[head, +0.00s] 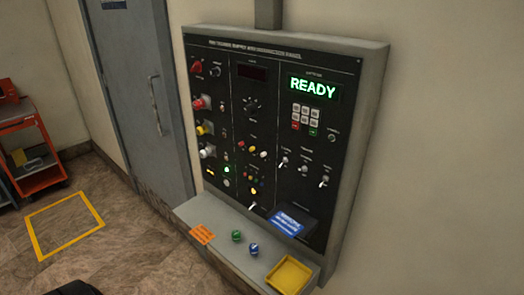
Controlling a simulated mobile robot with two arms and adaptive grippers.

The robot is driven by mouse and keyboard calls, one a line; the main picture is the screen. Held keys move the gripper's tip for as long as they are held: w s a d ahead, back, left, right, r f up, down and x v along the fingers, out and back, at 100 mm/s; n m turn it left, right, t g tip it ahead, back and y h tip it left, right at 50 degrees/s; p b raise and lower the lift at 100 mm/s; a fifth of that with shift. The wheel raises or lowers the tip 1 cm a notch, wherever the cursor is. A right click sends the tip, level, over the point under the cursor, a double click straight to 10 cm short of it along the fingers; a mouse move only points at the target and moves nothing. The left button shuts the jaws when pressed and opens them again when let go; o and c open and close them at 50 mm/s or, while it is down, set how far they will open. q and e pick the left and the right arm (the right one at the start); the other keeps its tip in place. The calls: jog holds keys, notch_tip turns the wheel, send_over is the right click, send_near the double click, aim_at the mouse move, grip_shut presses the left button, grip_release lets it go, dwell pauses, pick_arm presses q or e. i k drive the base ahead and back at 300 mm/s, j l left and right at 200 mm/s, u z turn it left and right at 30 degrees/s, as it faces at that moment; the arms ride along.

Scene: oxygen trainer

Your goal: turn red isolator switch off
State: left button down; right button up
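A red rotary switch (197,67) sits at the top left of the black control panel (275,75) in the head view. It looks like the red isolator switch; its marked position is too small to read. Below it, another red knob (202,104), a yellow knob (205,128) and a white knob (207,152) stick out in a column. A green display at the panel's upper right reads READY.
A grey door (140,85) is left of the panel. An orange cart (32,150) stands far left, near a yellow floor square.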

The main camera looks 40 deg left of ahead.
aim_at(198, 67)
jog(key=u, duration=1.6)
